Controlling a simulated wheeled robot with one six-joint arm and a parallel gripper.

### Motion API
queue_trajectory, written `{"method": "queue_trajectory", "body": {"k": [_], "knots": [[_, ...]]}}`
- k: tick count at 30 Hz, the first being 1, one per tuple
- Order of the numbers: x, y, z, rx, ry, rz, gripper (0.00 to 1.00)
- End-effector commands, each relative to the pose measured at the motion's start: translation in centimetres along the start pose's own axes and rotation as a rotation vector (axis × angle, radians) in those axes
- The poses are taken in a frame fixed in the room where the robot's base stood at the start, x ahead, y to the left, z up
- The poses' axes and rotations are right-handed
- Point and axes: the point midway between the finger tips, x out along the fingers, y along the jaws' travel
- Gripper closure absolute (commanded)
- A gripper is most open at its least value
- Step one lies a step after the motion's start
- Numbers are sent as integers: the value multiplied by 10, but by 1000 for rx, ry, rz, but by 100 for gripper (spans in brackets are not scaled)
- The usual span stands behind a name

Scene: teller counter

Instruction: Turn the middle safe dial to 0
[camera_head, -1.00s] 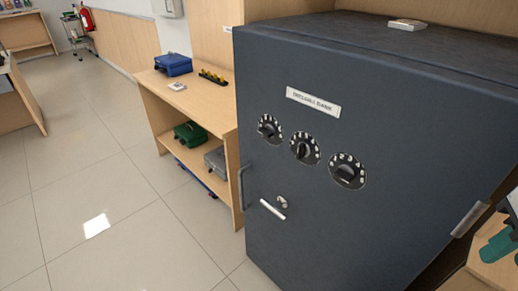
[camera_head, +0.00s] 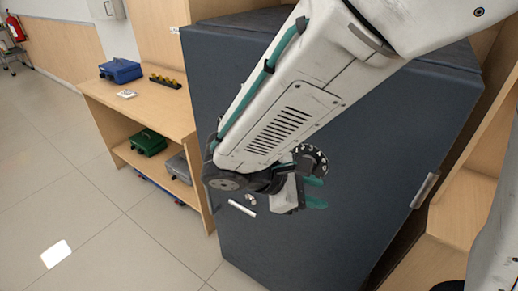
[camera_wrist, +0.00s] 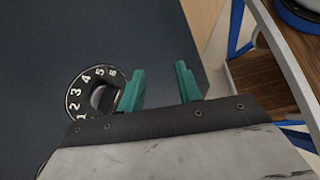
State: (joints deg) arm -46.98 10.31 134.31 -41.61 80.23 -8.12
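The dark blue-grey safe (camera_head: 340,235) stands in front of me. In the head view one black dial with white marks (camera_head: 311,160) shows beside my arm; it appears to be the right-hand one. The middle and left dials are hidden behind my arm. My gripper (camera_head: 316,192) has teal fingers just below that visible dial. In the wrist view the fingers (camera_wrist: 160,72) are apart with nothing between them. A dial numbered 1 to 6 on its visible part (camera_wrist: 78,92) lies left of the fingers; I cannot tell which dial it is. Its knob is partly hidden by the left finger.
A keyhole (camera_head: 250,197) and light handle (camera_head: 241,208) are low on the safe door. A wooden shelf unit (camera_head: 150,107) with a blue box (camera_head: 121,70), green box (camera_head: 148,142) and grey box (camera_head: 178,167) stands to the left. Floor at left is clear.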

Motion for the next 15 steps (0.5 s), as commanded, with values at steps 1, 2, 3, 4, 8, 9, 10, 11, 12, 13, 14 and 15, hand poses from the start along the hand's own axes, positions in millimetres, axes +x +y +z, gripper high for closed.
{"method": "queue_trajectory", "body": {"k": [1,2,3,4,8,9,10,11,12,13,14,15], "knots": [[-9,6,-22,-101,-56,107,65],[-14,12,-33,-154,-89,171,65],[-23,18,-48,-221,-129,256,65],[-30,23,-59,-268,-161,319,65],[-62,45,-103,-435,-289,577,65],[-72,53,-112,-470,-326,646,65],[-79,59,-116,-487,-348,687,65],[-86,65,-119,-500,-367,722,65],[-94,72,-120,-510,-389,759,65],[-98,76,-120,-517,-402,781,65],[-102,79,-120,-522,-414,797,65],[-105,83,-119,-528,-428,812,65]]}}
